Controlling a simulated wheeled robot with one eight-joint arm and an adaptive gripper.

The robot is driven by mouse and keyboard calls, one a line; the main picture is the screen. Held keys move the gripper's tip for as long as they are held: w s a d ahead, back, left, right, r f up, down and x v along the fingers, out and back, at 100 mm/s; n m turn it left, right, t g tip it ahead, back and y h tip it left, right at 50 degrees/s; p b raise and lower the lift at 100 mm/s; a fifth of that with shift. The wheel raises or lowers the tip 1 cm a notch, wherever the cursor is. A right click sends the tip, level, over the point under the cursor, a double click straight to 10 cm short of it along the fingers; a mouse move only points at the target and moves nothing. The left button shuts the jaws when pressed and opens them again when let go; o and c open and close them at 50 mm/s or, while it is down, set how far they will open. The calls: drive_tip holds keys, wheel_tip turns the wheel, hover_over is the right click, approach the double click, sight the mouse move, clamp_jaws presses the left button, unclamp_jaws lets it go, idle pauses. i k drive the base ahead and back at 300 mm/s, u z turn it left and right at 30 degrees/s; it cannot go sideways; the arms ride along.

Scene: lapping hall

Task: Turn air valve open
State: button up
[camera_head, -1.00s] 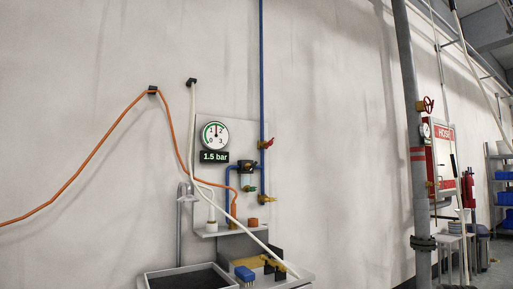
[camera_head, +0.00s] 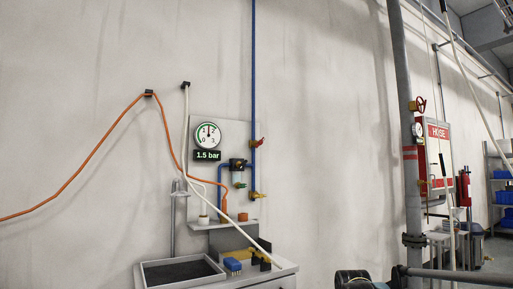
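A blue air pipe (camera_head: 253,70) runs down the wall. A small valve with a red handle (camera_head: 259,142) sits on it, right of the round pressure gauge (camera_head: 208,135). The handle appears tilted, but it is too small to read its exact position. A brass fitting (camera_head: 257,196) is at the pipe's lower end. A display (camera_head: 208,155) under the gauge reads 1.5 bar. My gripper is not identifiable in view, and nothing is seen touching the valve.
An orange hose (camera_head: 80,167) and a pale hose (camera_head: 187,120) hang across the wall. A bench with a dark tray (camera_head: 181,272) stands below. A thick grey pipe (camera_head: 405,120) and a red-and-white hose cabinet (camera_head: 438,155) are at right. A dark rounded part shows at bottom right.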

sight(261, 142)
drive_tip(key=u, duration=0.05)
drive_tip(key=i, duration=1)
drive_tip(key=z, duration=0.05)
